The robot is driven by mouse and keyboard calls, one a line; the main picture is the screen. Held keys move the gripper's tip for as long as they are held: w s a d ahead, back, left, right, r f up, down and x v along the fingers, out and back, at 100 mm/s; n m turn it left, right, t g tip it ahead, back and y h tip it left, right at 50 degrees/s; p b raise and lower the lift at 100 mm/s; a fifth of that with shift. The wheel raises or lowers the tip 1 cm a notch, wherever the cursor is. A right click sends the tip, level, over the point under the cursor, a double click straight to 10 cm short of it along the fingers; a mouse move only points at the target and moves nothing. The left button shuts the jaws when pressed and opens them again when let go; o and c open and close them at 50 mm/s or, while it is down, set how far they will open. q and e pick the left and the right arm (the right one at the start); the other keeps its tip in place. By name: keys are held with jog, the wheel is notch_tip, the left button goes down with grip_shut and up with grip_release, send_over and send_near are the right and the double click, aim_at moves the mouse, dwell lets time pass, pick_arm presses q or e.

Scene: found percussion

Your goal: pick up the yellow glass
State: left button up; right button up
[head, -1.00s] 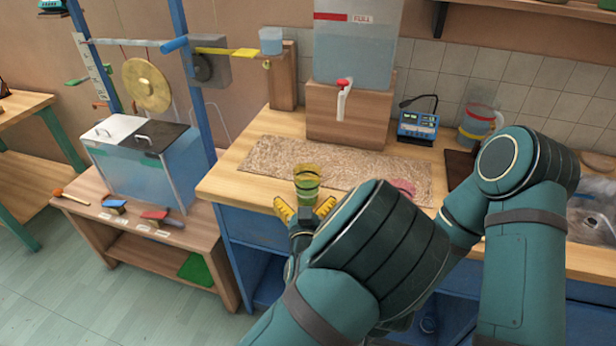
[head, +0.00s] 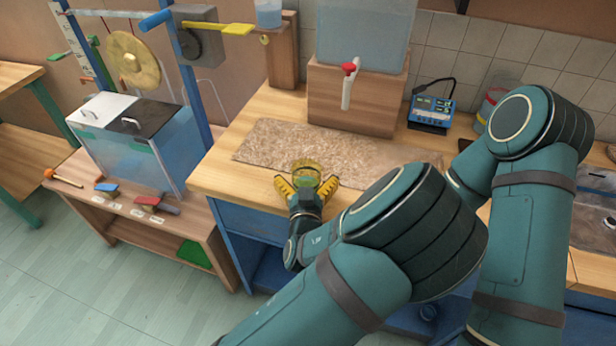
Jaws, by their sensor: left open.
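The yellow glass (head: 306,168) stands at the front edge of the wooden counter, by the near edge of the brown mat. It is see-through yellow with a greenish tint lower down. My left gripper (head: 306,182) is open, with one yellow finger on each side of the glass. The glass's lower part is partly hidden by the gripper, and I cannot tell whether the fingers touch it. My right gripper is not in view.
A water tank with a red-handled tap (head: 348,70) stands on a wooden block behind the mat (head: 300,142). A blue meter (head: 430,112) is at the back right. A lidded clear tank (head: 140,140) and mallet (head: 62,178) are on the lower table at left.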

pick_arm(q)
jog(key=shift+s+r, duration=0.1)
jog(key=shift+s, duration=0.05)
jog(key=c, duration=1.4)
